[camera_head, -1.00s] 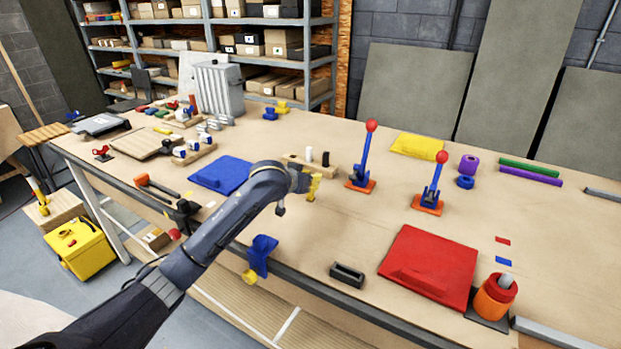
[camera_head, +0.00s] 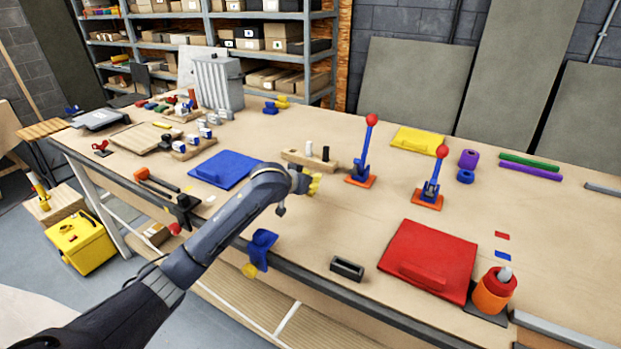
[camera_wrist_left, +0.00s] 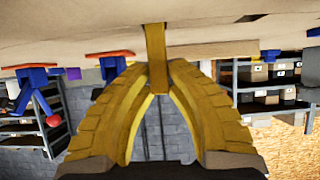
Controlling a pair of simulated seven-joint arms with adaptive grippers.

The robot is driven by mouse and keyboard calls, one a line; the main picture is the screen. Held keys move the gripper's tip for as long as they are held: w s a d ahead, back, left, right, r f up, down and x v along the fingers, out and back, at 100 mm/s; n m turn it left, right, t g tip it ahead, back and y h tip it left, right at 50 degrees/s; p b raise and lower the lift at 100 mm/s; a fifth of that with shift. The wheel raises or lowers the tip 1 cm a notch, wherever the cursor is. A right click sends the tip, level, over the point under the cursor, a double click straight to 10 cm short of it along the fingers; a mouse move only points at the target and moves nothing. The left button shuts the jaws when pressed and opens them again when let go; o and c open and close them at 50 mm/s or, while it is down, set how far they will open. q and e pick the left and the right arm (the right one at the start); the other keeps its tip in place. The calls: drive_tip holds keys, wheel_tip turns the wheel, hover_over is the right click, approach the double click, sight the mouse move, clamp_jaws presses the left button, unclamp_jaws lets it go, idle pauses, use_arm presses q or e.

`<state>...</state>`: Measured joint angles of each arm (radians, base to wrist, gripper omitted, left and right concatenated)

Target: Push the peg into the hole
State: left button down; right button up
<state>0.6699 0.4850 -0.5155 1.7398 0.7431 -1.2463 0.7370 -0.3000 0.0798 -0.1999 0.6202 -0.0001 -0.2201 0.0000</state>
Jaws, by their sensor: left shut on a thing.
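My left gripper (camera_head: 315,185) is low over the table beside the near side of the wooden block (camera_head: 294,157). The block carries a white peg (camera_head: 309,148) and a black peg (camera_head: 326,153), both upright. In the left wrist view, which is upside down, the yellow fingers (camera_wrist_left: 156,85) are closed on a narrow yellow-brown peg (camera_wrist_left: 155,40). The peg reaches from the fingertips toward the tan surface. The hole is hidden, and I cannot tell whether the peg's end is in it. My right gripper is in neither view.
Two blue levers with red knobs (camera_head: 371,120) (camera_head: 442,152) stand on orange bases to the right. A blue panel (camera_head: 220,168) lies left of my gripper; a red panel (camera_head: 430,258) lies front right. A black slotted block (camera_head: 347,268) sits near the front edge.

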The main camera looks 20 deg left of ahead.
use_arm(q)
drive_tip(key=shift+f, duration=0.95)
drive_tip(key=c, duration=1.3)
unclamp_jaws()
drive_tip(key=shift+v, duration=3.8)
drive_tip(key=shift+a, duration=0.1)
